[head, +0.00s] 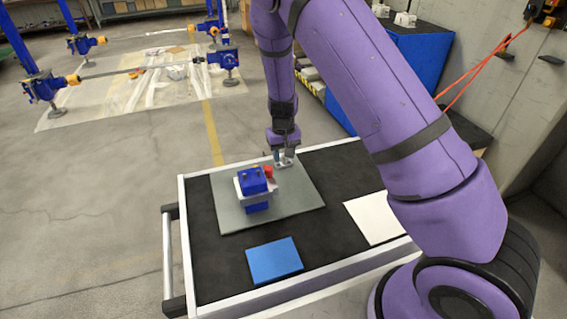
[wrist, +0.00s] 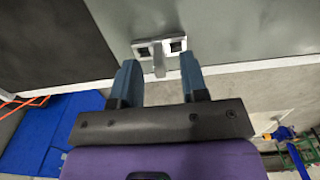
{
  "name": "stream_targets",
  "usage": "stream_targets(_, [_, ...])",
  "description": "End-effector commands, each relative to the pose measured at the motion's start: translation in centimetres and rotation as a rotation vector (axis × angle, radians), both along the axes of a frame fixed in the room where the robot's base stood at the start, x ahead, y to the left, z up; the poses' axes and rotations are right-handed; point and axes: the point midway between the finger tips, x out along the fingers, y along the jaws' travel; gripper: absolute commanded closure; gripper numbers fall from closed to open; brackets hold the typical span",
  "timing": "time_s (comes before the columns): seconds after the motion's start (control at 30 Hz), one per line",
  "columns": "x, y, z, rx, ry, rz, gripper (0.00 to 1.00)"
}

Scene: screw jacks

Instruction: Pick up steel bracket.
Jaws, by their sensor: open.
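The steel bracket (wrist: 148,51) is a small light-grey piece with two dark square openings and a narrow tab. In the wrist view it lies on the grey mat, close to its edge. My gripper (wrist: 159,66) is open, with its two blue-grey fingers apart on either side of the tab. I cannot tell whether a finger touches it. In the head view my gripper (head: 284,155) points down at the mat's far edge, and the bracket (head: 287,162) shows small and partly hidden at its tips.
The grey mat (head: 300,195) lies on a black-topped cart (head: 215,270). A blue block unit with a red part (head: 255,182) stands left of my gripper. A blue plate (head: 274,260) and a white plate (head: 372,217) lie nearer. A blue cabinet (head: 420,60) stands behind.

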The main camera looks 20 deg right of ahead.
Motion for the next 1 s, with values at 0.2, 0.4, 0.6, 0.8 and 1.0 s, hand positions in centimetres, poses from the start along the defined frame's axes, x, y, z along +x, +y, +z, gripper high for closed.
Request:
stream_targets(0.2, [0.02, -0.04, -1.56, 0.001, 0.0, -0.001, 0.6])
stream_targets(0.4, [0.03, -0.03, -1.55, 0.001, -0.001, -0.001, 0.6])
stream_targets(0.6, [0.03, -0.03, -1.53, 0.001, -0.001, -0.001, 1.0])
stream_targets(0.8, [0.03, -0.02, -1.52, 0.001, -0.001, -0.001, 1.0])
stream_targets(1.0, [0.04, -0.02, -1.28, 0.001, -0.001, -0.001, 1.0])
